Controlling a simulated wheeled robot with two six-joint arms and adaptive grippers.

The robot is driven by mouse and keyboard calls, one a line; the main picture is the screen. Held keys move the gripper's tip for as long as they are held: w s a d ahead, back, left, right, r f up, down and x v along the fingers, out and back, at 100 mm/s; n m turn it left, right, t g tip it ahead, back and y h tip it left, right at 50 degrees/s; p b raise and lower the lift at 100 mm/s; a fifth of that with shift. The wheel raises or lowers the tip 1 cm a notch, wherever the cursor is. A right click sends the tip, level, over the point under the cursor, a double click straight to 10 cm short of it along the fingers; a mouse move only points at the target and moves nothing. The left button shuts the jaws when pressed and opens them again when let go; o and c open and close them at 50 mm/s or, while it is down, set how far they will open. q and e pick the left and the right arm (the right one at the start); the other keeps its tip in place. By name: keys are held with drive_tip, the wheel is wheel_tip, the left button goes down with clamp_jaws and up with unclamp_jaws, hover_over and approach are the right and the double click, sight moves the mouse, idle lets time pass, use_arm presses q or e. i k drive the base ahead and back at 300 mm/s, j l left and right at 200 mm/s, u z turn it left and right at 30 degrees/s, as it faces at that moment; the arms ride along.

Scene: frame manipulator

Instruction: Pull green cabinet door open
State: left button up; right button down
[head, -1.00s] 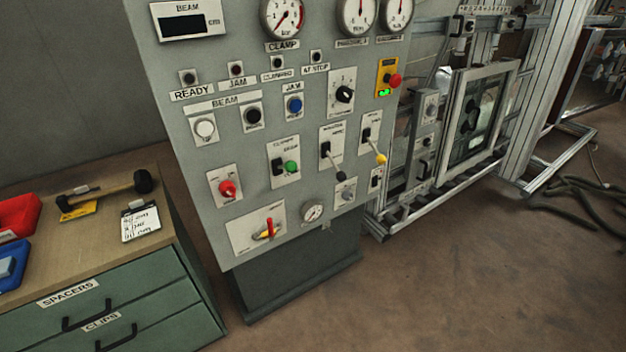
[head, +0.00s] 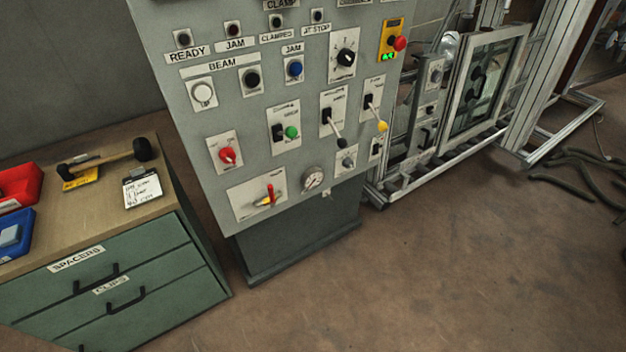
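A green cabinet (head: 190,231) with a wooden top stands at the lower left. Its front shows drawer-like panels, all closed. The upper panel is labelled SPACERS (head: 76,259) and has a black handle (head: 97,279). The panel below is labelled CLIPS (head: 111,285) and has a black handle (head: 127,300). Part of another black handle shows at the bottom edge, and the cabinet's lower part is cut off. Neither of my grippers is in view.
A grey control panel (head: 225,116) on a dark pedestal (head: 300,240) stands just right of the cabinet. A hammer (head: 105,155), a red bin (head: 18,185) and a blue bin (head: 14,235) are on the cabinet top. The brown floor (head: 420,280) in front is clear.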

sight(166, 306)
drive_tip(key=u, duration=1.8)
